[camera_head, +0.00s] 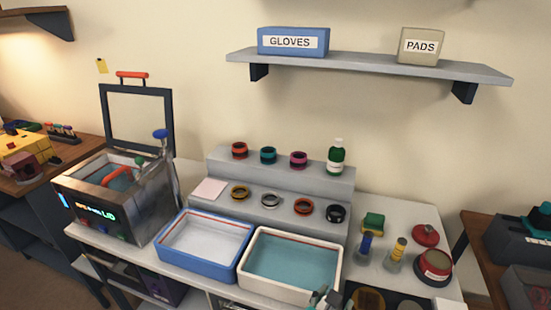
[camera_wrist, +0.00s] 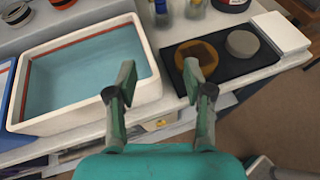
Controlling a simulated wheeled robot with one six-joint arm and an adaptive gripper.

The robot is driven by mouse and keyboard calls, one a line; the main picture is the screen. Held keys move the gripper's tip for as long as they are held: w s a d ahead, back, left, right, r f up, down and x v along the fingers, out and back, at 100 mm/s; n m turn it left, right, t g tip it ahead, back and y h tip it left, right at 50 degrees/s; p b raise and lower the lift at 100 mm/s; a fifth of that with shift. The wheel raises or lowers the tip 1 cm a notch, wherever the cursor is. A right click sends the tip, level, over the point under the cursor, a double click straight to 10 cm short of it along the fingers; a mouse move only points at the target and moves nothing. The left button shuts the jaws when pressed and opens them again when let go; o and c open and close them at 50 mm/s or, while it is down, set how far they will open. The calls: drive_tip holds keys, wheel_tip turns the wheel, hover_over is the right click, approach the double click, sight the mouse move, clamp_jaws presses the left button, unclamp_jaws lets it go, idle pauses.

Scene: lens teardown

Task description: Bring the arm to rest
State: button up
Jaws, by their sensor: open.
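My gripper (camera_wrist: 160,80) shows in the wrist view with its two green and grey fingers spread apart and nothing between them. It is above the front edge of the grey bench, between a white basin of teal liquid (camera_wrist: 152,62) and a dark tray (camera_wrist: 234,88). In the head view only a small part of my gripper (camera_head: 324,297) shows at the bottom edge, in front of the white basin (camera_head: 338,284).
A blue-rimmed basin (camera_head: 178,259) and an open metal box (camera_head: 152,215) stand left. A stepped rack (camera_head: 325,182) holds several rings and a green bottle (camera_head: 336,157). Small jars and a red-lidded pot (camera_head: 434,265) stand right. Floor (camera_wrist: 285,125) shows before the bench.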

drive_tip(key=s+d+f+m+t+y, duration=0.1)
drive_tip(key=s+d+f+m+y, duration=0.3)
drive_tip(key=s+f+m+y, duration=0.55)
drive_tip(key=s+d+r+m+t+h, duration=0.1)
drive_tip(key=s+m, duration=0.8)
drive_tip(key=s, duration=0.3)
drive_tip(key=s+d+r+m+t+h, duration=0.1)
drive_tip(key=s+r+m, duration=0.1)
drive_tip(key=s+m, duration=0.8)
drive_tip(key=shift+s+r+t, duration=0.3)
drive_tip(key=shift+s, duration=0.95)
